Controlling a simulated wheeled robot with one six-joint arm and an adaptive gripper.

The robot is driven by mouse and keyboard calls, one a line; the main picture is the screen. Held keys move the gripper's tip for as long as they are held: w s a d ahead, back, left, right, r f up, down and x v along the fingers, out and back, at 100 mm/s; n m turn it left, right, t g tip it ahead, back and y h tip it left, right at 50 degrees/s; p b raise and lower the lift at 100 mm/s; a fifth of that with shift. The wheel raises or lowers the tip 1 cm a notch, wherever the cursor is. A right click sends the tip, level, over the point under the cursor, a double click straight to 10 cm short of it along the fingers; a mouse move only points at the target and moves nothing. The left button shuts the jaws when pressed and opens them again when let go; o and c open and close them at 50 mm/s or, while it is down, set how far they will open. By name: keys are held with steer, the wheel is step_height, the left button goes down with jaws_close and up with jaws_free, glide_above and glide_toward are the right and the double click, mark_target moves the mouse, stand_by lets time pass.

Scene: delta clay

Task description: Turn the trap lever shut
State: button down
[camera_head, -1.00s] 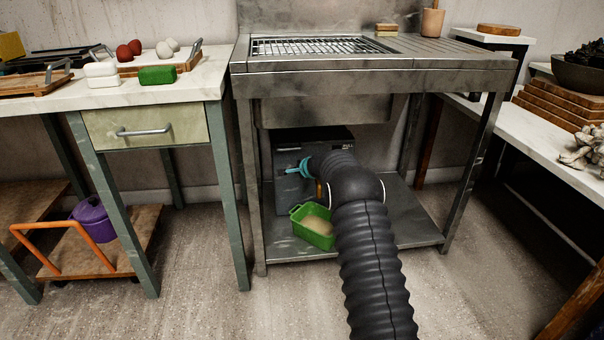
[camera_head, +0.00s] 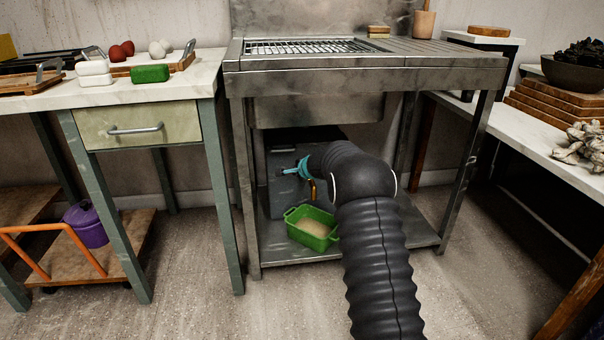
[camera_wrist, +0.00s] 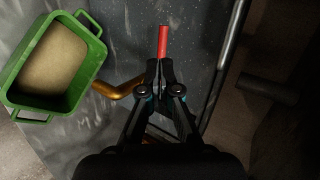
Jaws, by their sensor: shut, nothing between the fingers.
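The trap is a dark grey box (camera_head: 281,192) on the lower shelf under the steel sink. Its lever shows in the wrist view as a short red bar (camera_wrist: 163,42), just beyond my fingertips. My gripper (camera_wrist: 160,66) is shut and empty, its tips at the near end of the red bar. I cannot tell whether they touch it. In the head view my gripper (camera_head: 284,171) is in front of the box, with its teal parts showing, and the red lever cannot be made out. A brass pipe (camera_wrist: 122,91) is left of the fingers.
A green tub (camera_head: 312,221) with pale contents stands on the shelf (camera_head: 290,251) below my gripper; it also shows in the wrist view (camera_wrist: 91,75). The sink basin (camera_head: 315,110) is above my arm and the table legs stand on both sides. The floor in front is open.

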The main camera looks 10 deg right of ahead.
steer(key=a+v, duration=0.1)
steer(key=v, duration=0.7)
steer(key=s+a+f+n+g+y, duration=0.2)
steer(key=s+a+f+n, duration=0.15)
steer(key=s+f, duration=0.2)
steer(key=s+a+r+n+g+p, duration=0.1)
steer(key=s+r+n+g, duration=0.1)
steer(key=s, duration=0.5)
steer(key=s+a+r+n+g, duration=0.2)
steer(key=s+n, duration=0.1)
steer(key=s, duration=0.4)
steer(key=s+d+r+n+h+p, duration=0.1)
steer(key=s+d+r+n+p, duration=0.1)
steer(key=s+r, duration=0.5)
steer(key=s+d+r+n+h+p, duration=0.1)
steer(key=s+r+n+p, duration=0.2)
steer(key=s, duration=1.4)
steer(key=s+d+r+n+h+p, duration=0.2)
steer(key=s+r+p, duration=0.2)
steer(key=s+r, duration=0.7)
steer(key=shift+s+d+r+t+p, duration=0.3)
steer(key=shift+s+p, duration=0.05)
steer(key=shift+s, duration=0.6)
